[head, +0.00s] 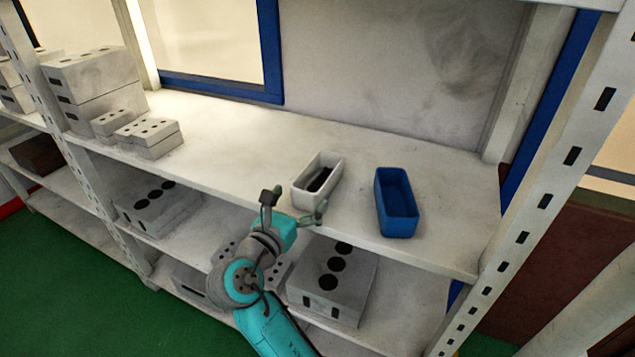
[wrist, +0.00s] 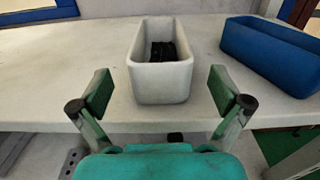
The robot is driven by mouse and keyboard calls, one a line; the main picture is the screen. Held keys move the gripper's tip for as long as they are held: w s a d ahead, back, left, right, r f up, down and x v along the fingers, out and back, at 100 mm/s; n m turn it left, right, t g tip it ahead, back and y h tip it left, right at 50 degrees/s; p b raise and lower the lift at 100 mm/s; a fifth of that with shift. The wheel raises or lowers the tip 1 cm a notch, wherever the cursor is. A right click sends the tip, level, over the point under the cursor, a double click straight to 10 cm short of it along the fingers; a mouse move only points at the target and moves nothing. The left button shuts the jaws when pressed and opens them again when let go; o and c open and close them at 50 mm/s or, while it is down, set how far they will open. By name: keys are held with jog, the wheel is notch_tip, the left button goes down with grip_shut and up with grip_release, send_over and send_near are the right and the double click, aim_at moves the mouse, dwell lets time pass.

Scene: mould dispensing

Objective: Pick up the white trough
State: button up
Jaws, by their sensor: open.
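The white trough (head: 331,184) stands upright on the shelf's upper board, near its front edge, with something black inside. In the wrist view the white trough (wrist: 160,85) is straight ahead, its short end facing me. My gripper (head: 296,205) is at the front edge of the board, just short of the trough. In the wrist view my gripper (wrist: 160,92) is open, one finger to each side of the trough's near end. The fingers look apart from the trough, and nothing is held.
A blue trough (head: 397,204) stands to the right of the white one, with a gap between. Grey blocks with holes (head: 148,132) sit at the left of the upper board (head: 240,150). More blocks (head: 332,285) lie on the lower shelf. A slotted upright (head: 545,200) rises at the right.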

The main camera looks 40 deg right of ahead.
aim_at(312, 184)
jog(key=shift+f+x, duration=0.15)
jog(key=shift+x, duration=1.45)
jog(key=shift+f+x, duration=0.2)
jog(key=shift+x, duration=1.4)
jog(key=c, duration=1.2)
